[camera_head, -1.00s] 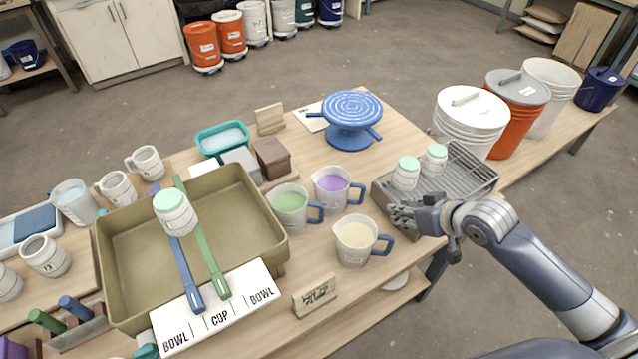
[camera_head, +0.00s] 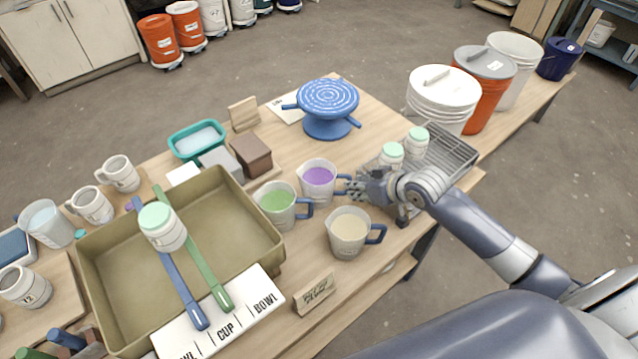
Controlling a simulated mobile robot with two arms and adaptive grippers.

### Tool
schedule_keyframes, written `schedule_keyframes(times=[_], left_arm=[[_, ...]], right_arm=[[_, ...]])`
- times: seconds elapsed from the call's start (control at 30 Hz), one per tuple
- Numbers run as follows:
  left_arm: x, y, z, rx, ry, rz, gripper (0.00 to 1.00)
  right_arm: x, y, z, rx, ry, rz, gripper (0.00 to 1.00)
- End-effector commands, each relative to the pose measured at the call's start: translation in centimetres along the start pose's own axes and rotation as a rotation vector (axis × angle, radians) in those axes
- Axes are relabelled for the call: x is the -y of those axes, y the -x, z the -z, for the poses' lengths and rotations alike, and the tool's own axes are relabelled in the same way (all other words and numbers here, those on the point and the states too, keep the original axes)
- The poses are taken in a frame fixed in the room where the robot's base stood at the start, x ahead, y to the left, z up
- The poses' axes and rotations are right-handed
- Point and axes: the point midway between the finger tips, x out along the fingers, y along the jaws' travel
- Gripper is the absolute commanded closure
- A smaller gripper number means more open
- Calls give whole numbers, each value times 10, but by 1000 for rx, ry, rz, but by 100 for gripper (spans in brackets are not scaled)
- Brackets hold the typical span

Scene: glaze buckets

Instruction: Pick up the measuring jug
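Three measuring jugs with handles stand close together on the wooden table: one with purple liquid (camera_head: 318,180), one with green liquid (camera_head: 276,205) and one with cream liquid (camera_head: 348,236). A fourth jug, with pale blue liquid (camera_head: 47,224), stands at the far left. My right gripper (camera_head: 352,188) is at the handle side of the purple jug, its fingers apart and pointing left. The fingers partly hide that handle, and I cannot tell whether they touch it. All the jugs stand upright on the table. My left gripper is not in view.
A grey rack (camera_head: 445,155) with two mint-lidded jars stands right of my gripper, behind my forearm. A blue turntable (camera_head: 328,104) is behind the jugs. An olive tray (camera_head: 110,300) is to the left, and a small wooden sign (camera_head: 314,294) stands in front.

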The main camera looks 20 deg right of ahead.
Motion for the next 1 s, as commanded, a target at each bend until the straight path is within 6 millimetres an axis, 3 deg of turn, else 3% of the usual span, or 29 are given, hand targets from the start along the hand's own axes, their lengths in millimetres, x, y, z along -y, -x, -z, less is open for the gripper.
schedule_keyframes(times=[0.13,0.3,0.67,0.77,1.0], left_arm=[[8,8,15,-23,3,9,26],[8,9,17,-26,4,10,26],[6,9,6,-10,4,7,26],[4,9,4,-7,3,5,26],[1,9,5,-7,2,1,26]], right_arm=[[-2,-17,2,0,-3,0,79],[-2,-35,1,-1,-1,0,79],[-2,-42,0,0,2,0,79],[-2,-42,-1,0,1,0,100],[-2,-40,3,-7,0,0,100]])
